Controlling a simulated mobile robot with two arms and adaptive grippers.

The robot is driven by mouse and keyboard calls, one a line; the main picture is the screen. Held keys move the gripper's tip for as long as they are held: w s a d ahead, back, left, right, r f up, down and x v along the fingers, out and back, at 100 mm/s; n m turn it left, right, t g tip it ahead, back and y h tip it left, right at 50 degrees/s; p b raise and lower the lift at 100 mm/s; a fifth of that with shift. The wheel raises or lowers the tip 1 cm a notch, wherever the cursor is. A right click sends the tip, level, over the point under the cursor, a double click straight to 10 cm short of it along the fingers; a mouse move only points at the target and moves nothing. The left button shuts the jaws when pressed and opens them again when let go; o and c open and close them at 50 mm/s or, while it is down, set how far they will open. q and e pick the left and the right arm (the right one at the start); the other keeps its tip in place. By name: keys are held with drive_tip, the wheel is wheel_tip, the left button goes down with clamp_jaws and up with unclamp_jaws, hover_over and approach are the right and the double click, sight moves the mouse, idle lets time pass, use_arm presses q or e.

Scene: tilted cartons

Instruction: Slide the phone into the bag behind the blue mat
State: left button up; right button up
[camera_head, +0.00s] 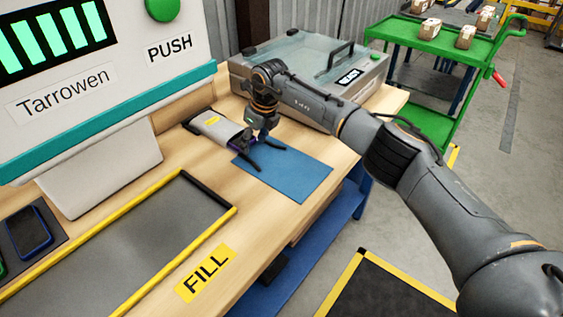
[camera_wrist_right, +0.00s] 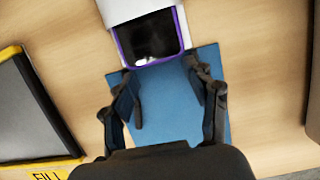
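The bag (camera_head: 216,127) is a pale pouch with a yellow label, lying on the table behind the blue mat (camera_head: 300,180). In the right wrist view the bag (camera_wrist_right: 128,10) shows its purple-rimmed mouth facing the mat (camera_wrist_right: 165,115), with a dark inside; I cannot tell if anything is in it. My right gripper (camera_head: 264,154) is over the mat at the bag's mouth. In the right wrist view its fingers (camera_wrist_right: 166,85) are spread with nothing between them. A dark phone-like slab with a blue rim (camera_head: 30,230) lies at the far left. My left gripper is out of view.
A metal case (camera_head: 315,62) with a black handle stands behind my right arm. A yellow-edged grey tray area (camera_head: 150,225) and a FILL label (camera_head: 206,272) lie left of the mat. A white Tarrowen machine (camera_head: 120,75) stands at the back left. A green cart (camera_head: 430,45) is beyond.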

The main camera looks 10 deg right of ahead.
drive_tip(key=shift+s+d+p, duration=0.3)
drive_tip(key=shift+s+p, duration=0.2)
drive_tip(key=shift+p, duration=0.05)
drive_tip(key=shift+r+p, duration=1.65)
drive_tip(key=shift+r, duration=1.1)
wheel_tip(320, 180, up, 2)
drive_tip(key=shift+r+p, duration=0.25)
drive_tip(key=shift+p, duration=0.35)
drive_tip(key=shift+f, duration=0.1)
